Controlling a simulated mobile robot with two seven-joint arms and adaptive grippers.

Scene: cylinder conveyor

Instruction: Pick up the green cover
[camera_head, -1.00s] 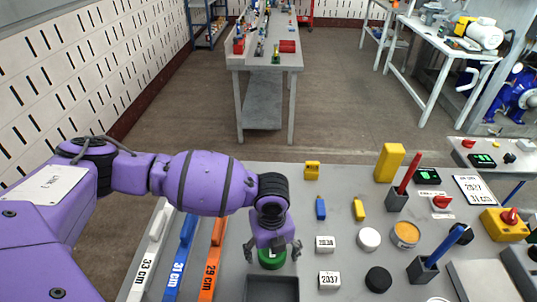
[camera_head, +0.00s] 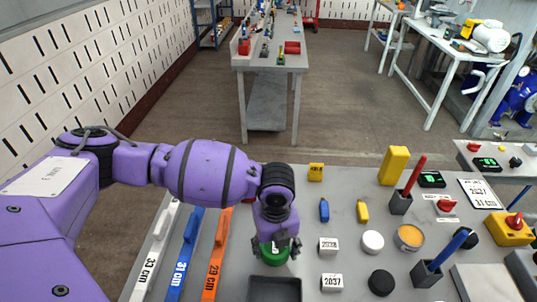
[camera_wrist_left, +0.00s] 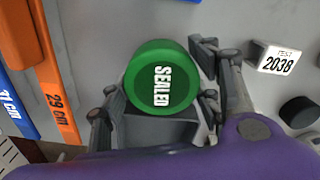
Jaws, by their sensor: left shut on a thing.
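The green cover (camera_head: 274,253) is a round cap above the grey table, under my left gripper in the head view. In the left wrist view the fingers of the left gripper (camera_wrist_left: 160,98) stand on both sides of the cover. My right gripper does not show.
A dark grey tray (camera_head: 274,288) sits just in front of the cover. Orange (camera_head: 216,255), blue (camera_head: 184,255) and white (camera_head: 155,255) length bars lie to the left. Label blocks, a white cap (camera_head: 372,241), a black cap (camera_head: 381,282) and an orange-filled tin (camera_head: 409,237) stand to the right.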

